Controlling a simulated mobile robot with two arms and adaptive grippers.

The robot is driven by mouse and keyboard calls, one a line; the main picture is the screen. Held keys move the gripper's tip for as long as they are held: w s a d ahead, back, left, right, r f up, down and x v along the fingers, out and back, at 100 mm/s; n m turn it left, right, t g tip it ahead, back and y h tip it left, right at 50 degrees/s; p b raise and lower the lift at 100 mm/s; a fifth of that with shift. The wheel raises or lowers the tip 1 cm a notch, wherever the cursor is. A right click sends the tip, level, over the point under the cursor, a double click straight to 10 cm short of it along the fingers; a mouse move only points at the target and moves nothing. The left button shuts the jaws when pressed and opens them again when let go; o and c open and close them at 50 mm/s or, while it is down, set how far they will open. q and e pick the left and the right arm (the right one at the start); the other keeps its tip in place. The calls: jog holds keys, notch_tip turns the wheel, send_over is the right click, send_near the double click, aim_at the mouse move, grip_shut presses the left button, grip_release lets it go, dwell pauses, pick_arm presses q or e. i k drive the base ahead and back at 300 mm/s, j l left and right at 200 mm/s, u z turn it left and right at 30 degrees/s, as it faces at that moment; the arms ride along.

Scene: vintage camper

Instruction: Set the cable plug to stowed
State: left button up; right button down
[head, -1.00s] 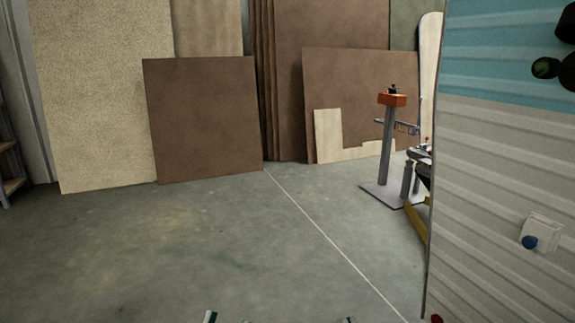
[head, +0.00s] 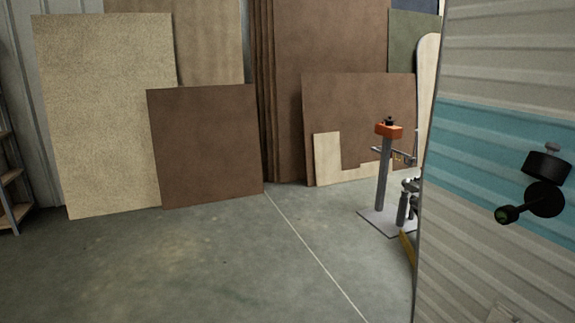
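The camper's ribbed side wall (head: 480,80), pale with a teal band, fills the right of the head view. I cannot tell whether this is the cable plug. The top of a pale box (head: 503,312) just shows on the wall at the bottom edge; most of it is out of frame. Neither of my grippers is in view.
The grey concrete floor (head: 200,265) is open in front. Brown and tan boards (head: 205,145) lean along the back wall. A grey stand with an orange top (head: 388,131) is beside the camper's edge. Shelves (head: 12,190) stand at far left.

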aim_at(508, 214)
jog(key=z, duration=1.35)
